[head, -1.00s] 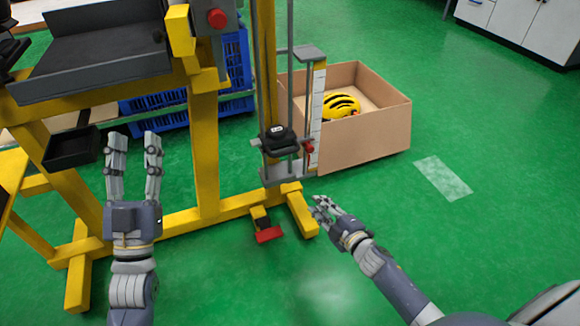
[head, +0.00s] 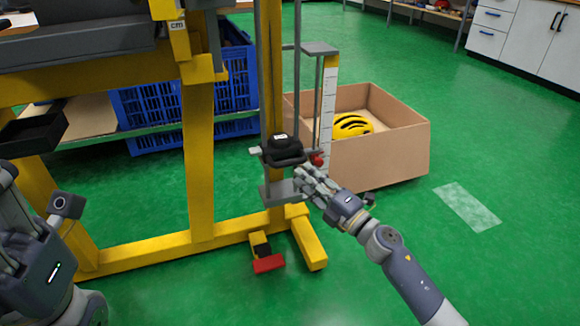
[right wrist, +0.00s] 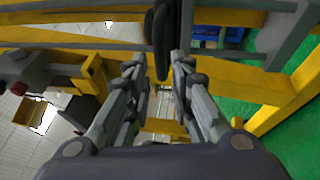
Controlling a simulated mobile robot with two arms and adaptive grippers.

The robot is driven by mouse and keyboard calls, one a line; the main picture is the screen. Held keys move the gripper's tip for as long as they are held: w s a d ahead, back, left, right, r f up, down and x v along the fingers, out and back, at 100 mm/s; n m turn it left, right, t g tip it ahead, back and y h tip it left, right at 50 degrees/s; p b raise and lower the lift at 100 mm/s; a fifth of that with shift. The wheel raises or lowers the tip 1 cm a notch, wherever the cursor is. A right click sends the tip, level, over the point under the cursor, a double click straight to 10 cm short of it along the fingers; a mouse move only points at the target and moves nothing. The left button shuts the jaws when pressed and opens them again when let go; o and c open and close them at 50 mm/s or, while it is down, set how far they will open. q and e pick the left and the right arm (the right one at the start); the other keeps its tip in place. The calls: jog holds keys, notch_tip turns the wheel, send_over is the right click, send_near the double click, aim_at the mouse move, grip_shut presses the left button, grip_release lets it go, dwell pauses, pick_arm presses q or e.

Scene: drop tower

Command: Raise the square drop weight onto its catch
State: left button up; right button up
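The drop weight (head: 283,150) is a dark block with a handle-like front, low on the grey vertical rods of the tower. It is just above the grey base plate (head: 278,193). My right gripper (head: 302,181) is just below and to the right of the weight, fingers toward it. In the right wrist view its fingers (right wrist: 157,68) are apart, with a dark bar (right wrist: 162,28) ahead in the gap; contact is unclear. I cannot make out the catch.
A red knob (head: 317,159) sits beside the weight. A white scale strip (head: 327,105) stands behind. A red pedal (head: 269,263) is near the yellow foot. A cardboard box (head: 385,155) holding a yellow helmet (head: 352,125) stands right.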

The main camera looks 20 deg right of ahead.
aim_at(290, 164)
jog(key=b+x, duration=0.1)
jog(key=x, duration=0.5)
jog(key=shift+w+a, duration=0.15)
jog(key=shift+w, duration=0.2)
jog(key=shift+c, duration=0.2)
grip_shut()
